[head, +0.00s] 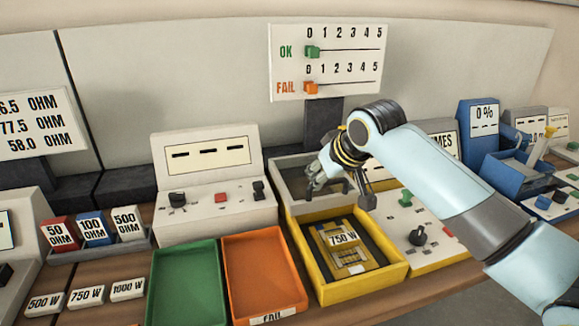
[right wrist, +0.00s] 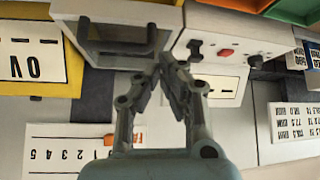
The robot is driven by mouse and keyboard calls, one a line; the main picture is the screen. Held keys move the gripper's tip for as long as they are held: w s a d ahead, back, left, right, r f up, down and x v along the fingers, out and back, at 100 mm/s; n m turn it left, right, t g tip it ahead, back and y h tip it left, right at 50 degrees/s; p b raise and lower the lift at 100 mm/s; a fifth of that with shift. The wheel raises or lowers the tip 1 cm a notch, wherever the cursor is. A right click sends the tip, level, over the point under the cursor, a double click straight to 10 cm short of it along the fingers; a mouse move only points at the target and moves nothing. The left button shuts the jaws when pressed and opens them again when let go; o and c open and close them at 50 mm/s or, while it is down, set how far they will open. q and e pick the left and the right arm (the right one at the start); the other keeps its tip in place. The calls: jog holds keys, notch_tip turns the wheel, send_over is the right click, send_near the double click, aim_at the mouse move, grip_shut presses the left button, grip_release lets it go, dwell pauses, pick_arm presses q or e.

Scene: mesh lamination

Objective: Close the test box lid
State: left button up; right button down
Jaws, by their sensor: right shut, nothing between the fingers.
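The yellow test box (head: 396,272) stands open at the front, and a mesh piece with a "750 W" label (head: 343,238) lies inside it. Its grey-framed lid (head: 292,203) with a dark window is raised at the box's back edge. The lid also shows at the top of the right wrist view (right wrist: 105,10). My right gripper (head: 317,182) is at the lid, its fingers overlapping the window in the head view. The fingers are shut and empty; they meet close to the lid frame in the wrist view (right wrist: 164,62). I cannot tell whether they touch it. My left gripper is out of view.
A green tray (head: 185,285) and an orange tray (head: 265,275) sit left of the box. A white control unit (head: 208,215) stands behind them. A panel with a dark knob (head: 418,236) is right of the box. The slider board (head: 327,62) rises behind.

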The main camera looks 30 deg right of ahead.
jog(key=shift+m+t, duration=0.3)
jog(key=shift+t, duration=0.1)
jog(key=w+r, duration=0.1)
jog(key=w+d+r, duration=0.1)
jog(key=w, duration=0.1)
jog(key=w+d+r, duration=0.1)
jog(key=w, duration=0.1)
jog(key=shift+w+d+r, duration=0.1)
jog(key=shift+r, duration=0.15)
send_over(300, 188)
notch_tip(300, 188, down, 7)
jog(key=shift+r, duration=0.2)
jog(key=shift+f+p, duration=0.35)
jog(key=shift+p, duration=0.1)
jog(key=s+p, duration=0.1)
jog(key=s, duration=0.2)
jog(key=shift+s+f+p, duration=0.1)
jog(key=shift+s+p, duration=0.1)
jog(key=shift+p, duration=0.2)
jog(key=shift+s, duration=0.15)
jog(key=shift+f, duration=0.2)
